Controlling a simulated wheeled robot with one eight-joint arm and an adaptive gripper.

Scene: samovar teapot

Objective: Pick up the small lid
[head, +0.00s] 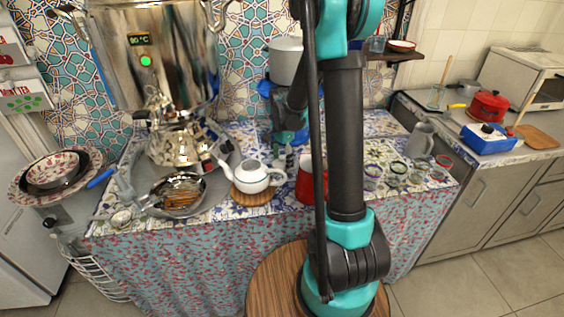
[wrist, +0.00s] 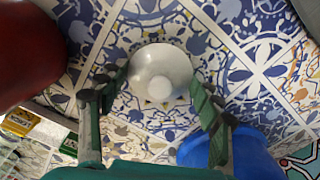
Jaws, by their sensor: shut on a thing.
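The small lid (wrist: 162,62) is white and round with a knob on top. In the wrist view it sits between the green fingers of my gripper (wrist: 160,80), over the blue-and-white patterned cloth. My gripper is shut on the lid; whether the lid touches the cloth or is lifted cannot be told. In the head view my gripper (head: 287,155) is low over the table behind my arm, and the lid cannot be made out there. The white teapot (head: 254,178) stands on a round wooden trivet (head: 250,198) to the left of my gripper.
A red pot (head: 304,181) stands close by, and a red surface (wrist: 28,50) fills the wrist view's left. A blue object (wrist: 240,155) is at lower right there. The samovar (head: 176,140) and a pan (head: 178,192) are left; several glasses (head: 372,175) are right.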

